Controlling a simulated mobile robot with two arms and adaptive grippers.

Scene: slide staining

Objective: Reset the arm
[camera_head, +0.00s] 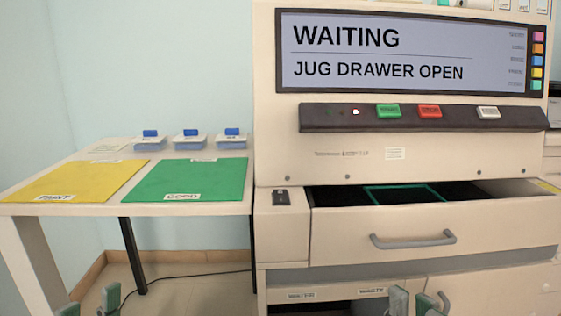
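My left gripper (89,304) shows only its fingertips at the bottom left edge, in front of the side table's legs. Its fingertips are apart with nothing seen between them. My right gripper (413,303) shows its fingertips at the bottom edge, in front of the machine's lower cabinet. Its fingertips are also apart, with nothing seen between them. Both arms and the rest of both grippers are out of view below.
The staining machine's screen (380,52) reads "WAITING / JUG DRAWER OPEN". Its drawer (480,233) stands open, with a grey handle (413,240). The side table holds a yellow mat (80,180), a green mat (190,178) and blue-topped boxes (188,142).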

